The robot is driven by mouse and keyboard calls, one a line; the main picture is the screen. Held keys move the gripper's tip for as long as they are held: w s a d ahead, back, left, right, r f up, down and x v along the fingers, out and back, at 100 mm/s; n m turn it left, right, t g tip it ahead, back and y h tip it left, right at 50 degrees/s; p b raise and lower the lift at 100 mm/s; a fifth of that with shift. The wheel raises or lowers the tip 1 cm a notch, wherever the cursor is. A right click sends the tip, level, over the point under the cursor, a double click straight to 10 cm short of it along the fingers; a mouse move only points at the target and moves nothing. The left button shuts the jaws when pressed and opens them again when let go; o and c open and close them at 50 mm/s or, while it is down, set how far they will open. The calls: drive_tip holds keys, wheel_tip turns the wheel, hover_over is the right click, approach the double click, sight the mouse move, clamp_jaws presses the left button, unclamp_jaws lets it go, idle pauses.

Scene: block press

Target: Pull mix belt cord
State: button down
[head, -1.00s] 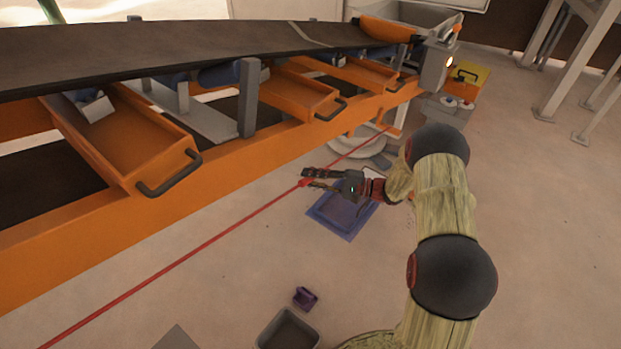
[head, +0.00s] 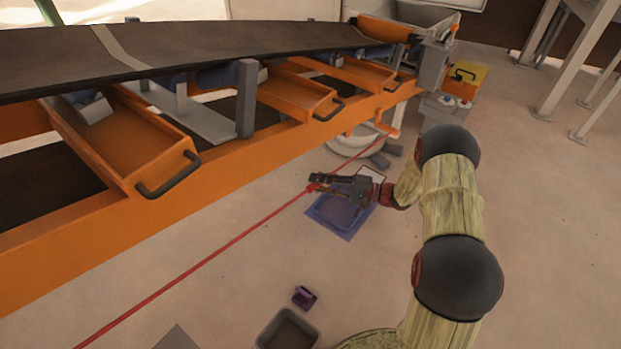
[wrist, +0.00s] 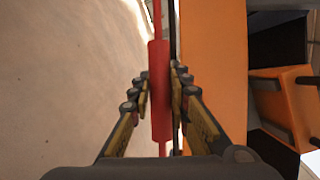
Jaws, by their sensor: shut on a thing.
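The red cord (head: 213,256) runs along the orange conveyor frame, from the lower left to the far end near the control box. My gripper (head: 318,183) is on the cord in the head view. In the wrist view, a thicker red grip on the cord (wrist: 159,90) lies between the two fingers of my gripper (wrist: 160,92), which are closed in around it. The cord bends slightly at my gripper, pulled out away from the frame. The belt (head: 200,47) has a pale stripe across it at the left.
The orange conveyor frame (head: 250,150) with trays and black handles stands beside the cord. A blue tray (head: 335,222) is on the floor below my gripper. A purple object (head: 304,297) and a grey bin (head: 266,335) are on the floor in front. Open floor lies to the right.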

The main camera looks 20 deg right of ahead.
drive_tip(key=shift+s, duration=0.1)
drive_tip(key=c, duration=1.6)
unclamp_jaws()
drive_tip(key=shift+c, duration=0.2)
drive_tip(key=shift+d, duration=0.1)
drive_tip(key=v, duration=1.2)
drive_tip(key=shift+f, duration=0.1)
